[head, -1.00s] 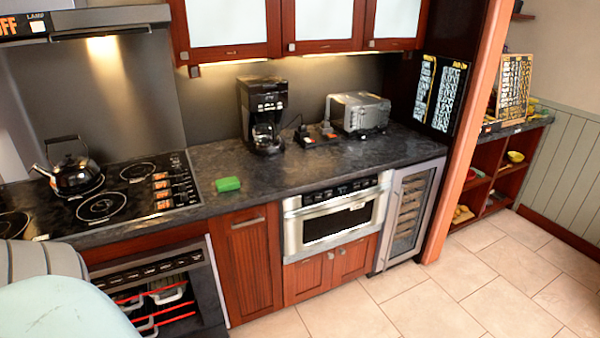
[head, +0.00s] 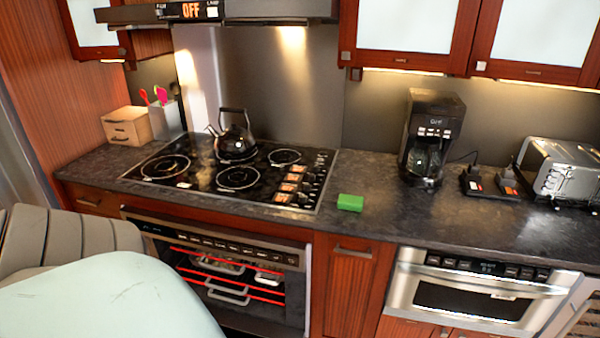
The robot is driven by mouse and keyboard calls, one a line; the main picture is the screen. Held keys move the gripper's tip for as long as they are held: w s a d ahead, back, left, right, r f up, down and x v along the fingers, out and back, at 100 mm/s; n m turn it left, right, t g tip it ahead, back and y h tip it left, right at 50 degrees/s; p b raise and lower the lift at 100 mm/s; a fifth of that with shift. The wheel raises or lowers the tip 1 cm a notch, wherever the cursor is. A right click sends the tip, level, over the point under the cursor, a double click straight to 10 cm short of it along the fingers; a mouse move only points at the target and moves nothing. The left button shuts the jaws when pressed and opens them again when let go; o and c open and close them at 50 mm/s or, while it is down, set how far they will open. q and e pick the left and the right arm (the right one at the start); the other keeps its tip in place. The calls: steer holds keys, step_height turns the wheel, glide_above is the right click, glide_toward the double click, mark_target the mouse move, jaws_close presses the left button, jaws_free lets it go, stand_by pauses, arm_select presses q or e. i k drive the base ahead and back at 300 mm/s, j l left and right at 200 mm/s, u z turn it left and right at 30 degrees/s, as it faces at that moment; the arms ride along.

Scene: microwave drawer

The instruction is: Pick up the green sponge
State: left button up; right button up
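The green sponge (head: 350,202) lies flat on the dark stone counter (head: 400,215). It sits just right of the black cooktop and left of the coffee maker. Nothing touches or covers it. Neither of my grippers shows in the head view, so I cannot see whether they are open or shut.
A black kettle (head: 236,140) stands on the cooktop (head: 205,178). A coffee maker (head: 428,140) and a toaster (head: 560,170) stand to the right. The oven (head: 240,270) and microwave drawer (head: 470,295) are below. A grey striped seat and pale round surface (head: 110,305) fill the lower left.

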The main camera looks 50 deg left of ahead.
mark_target(345, 201)
steer(key=i+u, duration=0.1)
steer(key=u, duration=0.3)
steer(key=i+u, duration=0.1)
steer(key=u, duration=0.35)
steer(key=i+l+u, duration=0.1)
steer(key=u, duration=0.3)
steer(key=l+u, duration=0.15)
steer(key=u, duration=0.3)
steer(key=i, duration=0.05)
